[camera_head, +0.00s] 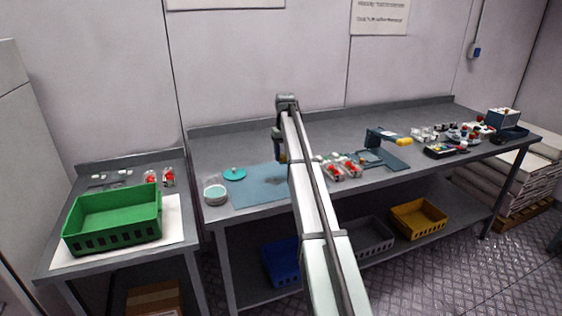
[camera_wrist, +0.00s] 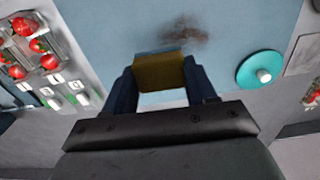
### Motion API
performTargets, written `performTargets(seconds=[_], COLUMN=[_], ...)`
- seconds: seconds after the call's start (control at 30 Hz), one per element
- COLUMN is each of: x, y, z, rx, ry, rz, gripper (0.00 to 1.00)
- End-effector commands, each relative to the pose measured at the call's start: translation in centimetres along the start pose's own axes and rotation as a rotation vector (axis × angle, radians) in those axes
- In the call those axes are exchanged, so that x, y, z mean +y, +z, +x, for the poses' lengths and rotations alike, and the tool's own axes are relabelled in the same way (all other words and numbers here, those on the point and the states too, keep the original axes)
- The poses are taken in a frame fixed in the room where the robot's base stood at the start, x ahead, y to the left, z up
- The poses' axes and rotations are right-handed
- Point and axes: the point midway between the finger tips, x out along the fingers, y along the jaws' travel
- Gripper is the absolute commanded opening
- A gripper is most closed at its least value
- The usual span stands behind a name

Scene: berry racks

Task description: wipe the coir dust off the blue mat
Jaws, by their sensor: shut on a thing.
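The blue mat (camera_head: 258,188) lies flat on the long grey table, left of its middle, partly hidden by my arm in the head view. In the wrist view the mat (camera_wrist: 110,25) fills the upper middle. A brown smudge of coir dust (camera_wrist: 184,34) shows on it, just beyond the fingertips. My gripper (camera_wrist: 160,75) is shut on a yellow-brown sponge (camera_wrist: 160,72), held between two dark blue fingers over the mat. I cannot tell whether the sponge touches the mat. In the head view my gripper is mostly hidden behind my arm.
A teal lid with a knob (camera_head: 234,174) and a round pale container (camera_head: 215,194) sit at the mat's left. Strawberry punnets (camera_head: 342,168) stand just right of it. A blue scale-like device (camera_head: 382,138) is farther right. A green crate (camera_head: 115,217) stands on the left table.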

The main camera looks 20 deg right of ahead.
Motion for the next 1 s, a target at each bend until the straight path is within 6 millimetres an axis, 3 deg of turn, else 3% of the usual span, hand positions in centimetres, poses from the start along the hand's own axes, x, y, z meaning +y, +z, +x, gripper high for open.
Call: performTargets(seconds=[0.27,1.0], x=[0.1,0.1], y=[-0.5,-0.4], z=[0.8,7.7], rx=[0.000,-0.001], ry=[0.000,0.000], rz=[-0.038,-0.036], gripper=[0.32,0.32])
